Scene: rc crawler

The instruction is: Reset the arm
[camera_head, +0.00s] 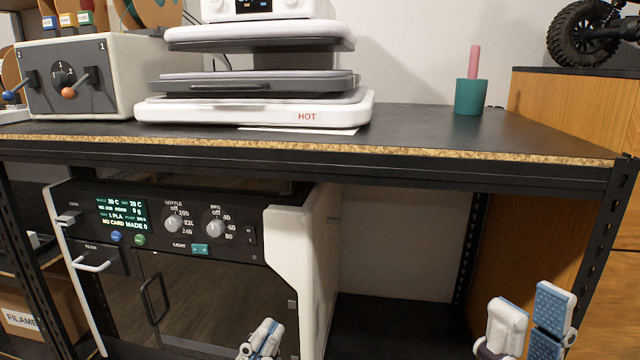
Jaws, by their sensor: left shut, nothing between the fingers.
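My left gripper (262,340) shows at the bottom edge, left of centre, in front of the printer's lower front. Its fingers are together with nothing between them. My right gripper (527,322) is at the bottom right, below the bench top and in front of the bench's right leg. Its white finger and the blue-padded finger stand apart, with nothing seen between them. Most of both arms is out of view.
The heat press (250,112), marked HOT, stands on the dark bench top (420,130) beside a switch box (85,78). A teal cup (470,97) holds a pink stick. The 3D printer (290,240) is below. A wheeled vehicle (590,35) sits on the wooden cabinet (565,105).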

